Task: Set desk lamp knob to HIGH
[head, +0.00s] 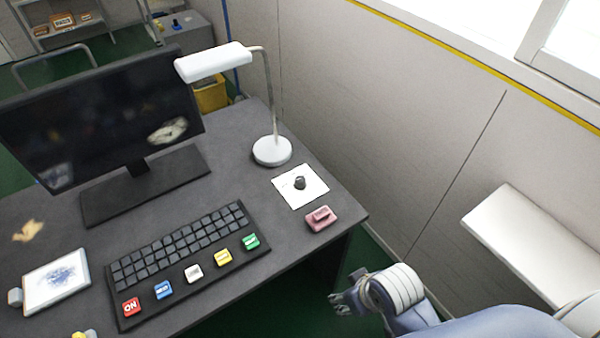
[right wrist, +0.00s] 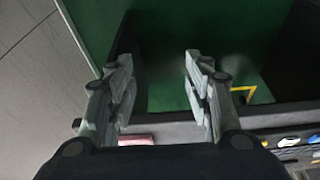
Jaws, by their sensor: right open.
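The desk lamp (head: 211,62) is white, with a round base (head: 272,151) and a thin curved stem, at the back right of the desk. The dark lamp knob (head: 300,183) sits on a white square plate (head: 311,194) in front of the lamp base. Its setting marks are too small to read. My right gripper (head: 340,303) is off the desk's right front edge, apart from the knob and to its lower right. In the right wrist view its two fingers (right wrist: 158,85) are spread with nothing between them.
A pink block (head: 320,218) lies near the desk's right edge, between my right gripper and the knob plate. A keyboard (head: 180,255) with coloured keys and a monitor (head: 100,115) fill the left. A wall with a white ledge (head: 530,240) stands at the right.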

